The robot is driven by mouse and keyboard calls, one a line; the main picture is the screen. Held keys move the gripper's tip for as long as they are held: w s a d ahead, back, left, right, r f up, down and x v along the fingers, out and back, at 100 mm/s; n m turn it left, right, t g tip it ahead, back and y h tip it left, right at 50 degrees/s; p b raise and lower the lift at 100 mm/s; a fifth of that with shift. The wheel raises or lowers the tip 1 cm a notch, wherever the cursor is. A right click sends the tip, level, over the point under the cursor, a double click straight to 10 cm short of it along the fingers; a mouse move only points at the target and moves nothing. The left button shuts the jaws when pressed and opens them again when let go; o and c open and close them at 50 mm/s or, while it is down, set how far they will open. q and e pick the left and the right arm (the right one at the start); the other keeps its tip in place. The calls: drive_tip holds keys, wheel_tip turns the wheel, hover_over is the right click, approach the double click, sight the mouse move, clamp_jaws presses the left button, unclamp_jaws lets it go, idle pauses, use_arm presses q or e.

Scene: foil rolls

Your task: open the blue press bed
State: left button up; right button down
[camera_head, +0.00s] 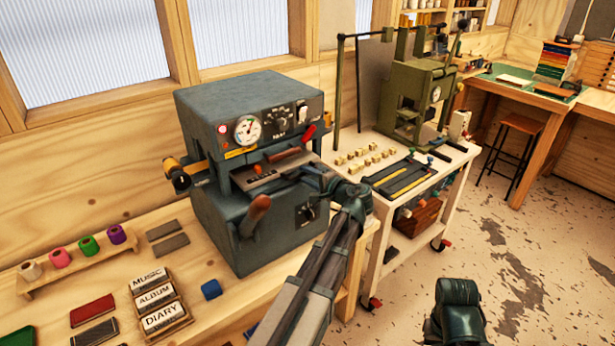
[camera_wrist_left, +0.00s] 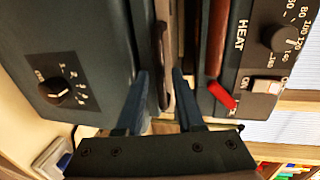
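The blue-grey press (camera_head: 250,110) stands on the wooden bench, with a gauge, knobs and a red lever on its upper front. Its bed (camera_head: 262,175) is a flat plate in the slot under the head, partly hidden by my gripper. My left gripper (camera_head: 312,174) is at the right front of the bed. In the left wrist view its two blue fingers (camera_wrist_left: 162,98) are apart, with a dark bar (camera_wrist_left: 165,65) showing between and beyond them. I cannot tell whether they touch it.
Left of the press are coloured foil rolls (camera_head: 88,245) and type blocks (camera_head: 158,300) labelled MUSIC, ALBUM and DIARY. A small blue block (camera_head: 211,289) lies in front. A white cart (camera_head: 400,215) with a green press (camera_head: 418,95) stands to the right.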

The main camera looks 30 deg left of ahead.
use_arm(q)
clamp_jaws()
idle(1.2)
